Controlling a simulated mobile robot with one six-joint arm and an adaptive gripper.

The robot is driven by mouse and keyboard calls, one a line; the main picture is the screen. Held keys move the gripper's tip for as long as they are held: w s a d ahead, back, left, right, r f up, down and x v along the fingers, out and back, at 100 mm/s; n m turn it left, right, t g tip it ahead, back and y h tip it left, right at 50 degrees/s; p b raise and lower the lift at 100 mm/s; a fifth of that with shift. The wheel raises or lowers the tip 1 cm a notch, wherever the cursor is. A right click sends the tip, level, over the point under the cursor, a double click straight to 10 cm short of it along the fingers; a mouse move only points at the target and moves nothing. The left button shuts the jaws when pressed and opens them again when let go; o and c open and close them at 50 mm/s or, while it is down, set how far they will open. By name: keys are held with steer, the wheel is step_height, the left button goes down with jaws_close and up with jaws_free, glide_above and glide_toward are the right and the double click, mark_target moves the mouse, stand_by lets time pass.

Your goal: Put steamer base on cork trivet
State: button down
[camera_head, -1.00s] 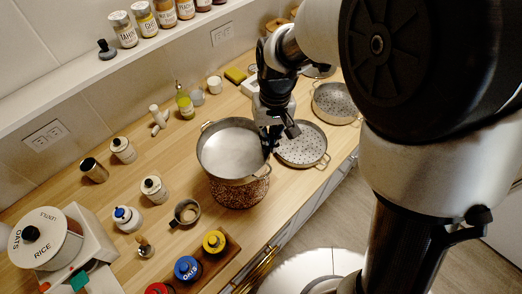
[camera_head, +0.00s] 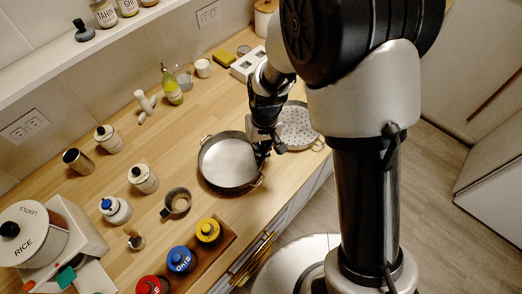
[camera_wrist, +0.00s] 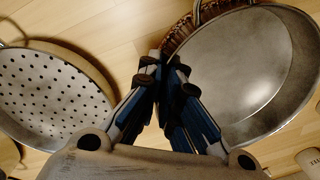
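The steamer base (camera_head: 229,160), a wide round grey metal pan with two loop handles, sits low over the counter in the head view. In the wrist view the steamer base (camera_wrist: 258,75) fills the right side. Under its far-left edge shows the brown speckled cork trivet (camera_wrist: 180,36). Most of the trivet is hidden by the pan; in the head view I cannot make it out. My gripper (camera_head: 262,153) is at the pan's right rim. In the wrist view my gripper (camera_wrist: 161,68) has its fingers close together at the rim, seemingly shut on it; the contact itself is hidden.
A perforated steamer tray (camera_head: 298,126) stands close on the right, behind my gripper. A wooden tray (camera_head: 218,254) with coloured-lid jars is in front. Bare counter lies behind the pan.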

steer(key=shift+r, duration=0.1)
steer(key=c, duration=1.8)
jaws_free()
steer(key=s+d+r+t+p, duration=0.1)
steer(key=d+r+p, duration=0.1)
steer(key=r, duration=0.8)
steer(key=s+d+r+p, duration=0.1)
steer(key=d+r, duration=0.2)
steer(key=r, duration=0.6)
steer(key=s+d+r+m+t, duration=0.1)
steer(key=s+d+r+t, duration=0.1)
steer(key=s+d+r, duration=0.2)
steer(key=s+d+r+m+t, duration=0.1)
steer(key=s+d+r, duration=0.4)
steer(key=s, duration=0.6)
steer(key=shift+s+d+r+m+t+h, duration=0.2)
steer(key=shift+d+r+m+t+h, duration=0.15)
steer(key=shift+d+m, duration=0.3)
